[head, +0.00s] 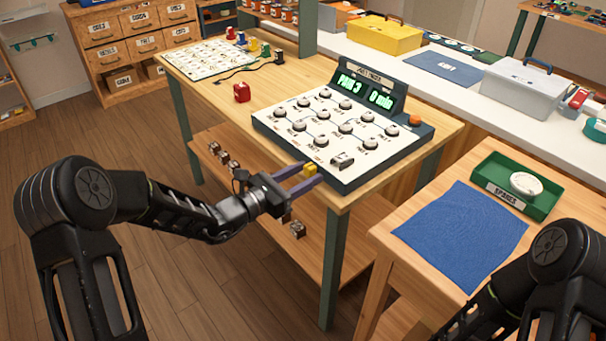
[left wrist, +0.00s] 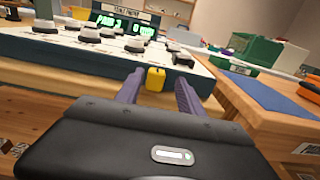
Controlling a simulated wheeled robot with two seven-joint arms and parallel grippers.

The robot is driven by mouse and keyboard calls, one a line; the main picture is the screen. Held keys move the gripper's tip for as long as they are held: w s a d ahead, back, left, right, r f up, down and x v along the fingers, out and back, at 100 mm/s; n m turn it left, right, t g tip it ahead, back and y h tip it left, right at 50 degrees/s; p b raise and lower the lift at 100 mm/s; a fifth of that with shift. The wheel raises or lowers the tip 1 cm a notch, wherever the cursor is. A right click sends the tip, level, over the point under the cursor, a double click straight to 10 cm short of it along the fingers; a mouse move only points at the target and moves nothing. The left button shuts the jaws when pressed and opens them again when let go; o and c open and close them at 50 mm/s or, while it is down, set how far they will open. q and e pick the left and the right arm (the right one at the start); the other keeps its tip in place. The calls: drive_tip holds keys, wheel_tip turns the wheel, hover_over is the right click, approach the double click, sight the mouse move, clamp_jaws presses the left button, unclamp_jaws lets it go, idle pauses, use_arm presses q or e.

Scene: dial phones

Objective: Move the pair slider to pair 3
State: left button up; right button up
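The phone panel (head: 340,130) is a sloped box with a white top, several round dark-rimmed knobs and a raised display (head: 365,92). The display reads what looks like "PAIR 3" in green, with a second reading beside it. A small yellow slider knob (head: 311,169) sits at the panel's front edge; it also shows in the left wrist view (left wrist: 155,79). My left gripper (head: 304,177) is open at the front edge, with the yellow knob between or just beyond its fingertips. In the left wrist view, gaps show on both sides of the knob. My right gripper is out of view.
A red block (head: 242,92) and a second white board (head: 208,58) lie further back on the table. A side table at right holds a blue mat (head: 462,232) and a green tray (head: 517,188) with a white disc. Small parts (head: 298,230) rest on the lower shelf.

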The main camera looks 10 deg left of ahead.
use_arm(q)
drive_tip(key=shift+a, duration=0.1)
drive_tip(key=shift+s+a, duration=0.35)
drive_tip(key=shift+a, duration=0.1)
drive_tip(key=v, duration=0.6)
drive_tip(key=shift+s, duration=0.35)
